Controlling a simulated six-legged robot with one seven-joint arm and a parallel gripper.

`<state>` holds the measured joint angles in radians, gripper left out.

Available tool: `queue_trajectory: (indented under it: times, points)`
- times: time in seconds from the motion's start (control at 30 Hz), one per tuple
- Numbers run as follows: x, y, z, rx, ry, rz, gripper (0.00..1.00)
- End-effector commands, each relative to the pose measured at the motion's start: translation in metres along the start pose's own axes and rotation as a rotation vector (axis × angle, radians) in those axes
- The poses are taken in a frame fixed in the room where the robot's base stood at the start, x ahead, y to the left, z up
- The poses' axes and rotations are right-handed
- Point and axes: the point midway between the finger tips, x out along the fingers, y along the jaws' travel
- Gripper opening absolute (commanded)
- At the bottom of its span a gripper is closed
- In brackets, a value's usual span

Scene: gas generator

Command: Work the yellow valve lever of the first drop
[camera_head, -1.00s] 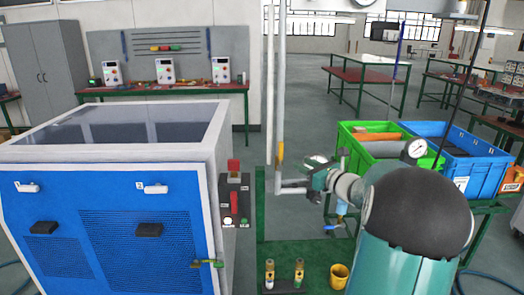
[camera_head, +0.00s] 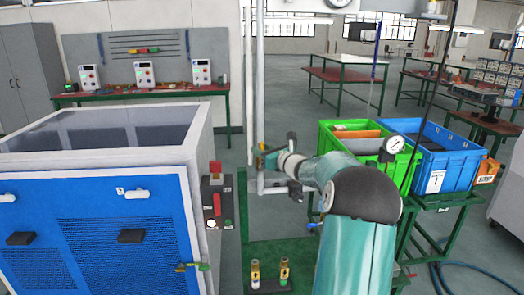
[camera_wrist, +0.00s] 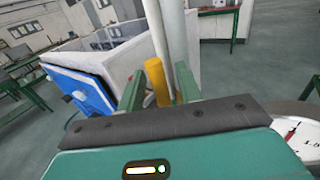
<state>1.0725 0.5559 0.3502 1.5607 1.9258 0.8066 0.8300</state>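The yellow valve lever (camera_wrist: 157,82) stands upright in the wrist view, in front of a pale vertical pipe (camera_wrist: 155,25). My gripper (camera_wrist: 159,88) has its two green fingers on either side of the lever. The fingers are apart and a gap shows on the lever's right; whether the left finger touches it I cannot tell. In the head view my gripper (camera_head: 264,158) is at the pipe (camera_head: 260,90), and it mostly hides the lever there.
A blue-and-white machine (camera_head: 120,240) stands at left, with a red-switched control box (camera_head: 216,195) beside it. Green (camera_head: 325,165) and blue (camera_head: 440,170) crates stand at right. A pressure gauge (camera_head: 393,144) is close to my arm. Grey floor lies behind.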

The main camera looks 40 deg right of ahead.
Motion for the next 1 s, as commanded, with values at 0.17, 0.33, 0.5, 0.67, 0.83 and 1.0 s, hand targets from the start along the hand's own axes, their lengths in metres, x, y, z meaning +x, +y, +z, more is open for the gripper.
queue_trajectory:
  times: [0.17, 0.33, 0.5, 0.67, 0.83, 1.0]
  points:
    - [0.004, 0.001, 0.0, 0.001, 0.0, 0.002, 0.35]
    - [0.004, 0.001, 0.0, 0.0, 0.0, 0.001, 0.27]
    - [0.004, 0.001, 0.0, 0.0, 0.0, 0.002, 0.0]
    - [0.004, 0.001, 0.0, 0.001, 0.0, 0.001, 0.0]
    - [0.003, -0.002, 0.0, 0.01, -0.007, 0.0, 0.0]
    - [0.002, -0.011, 0.0, 0.045, -0.031, 0.0, 0.0]
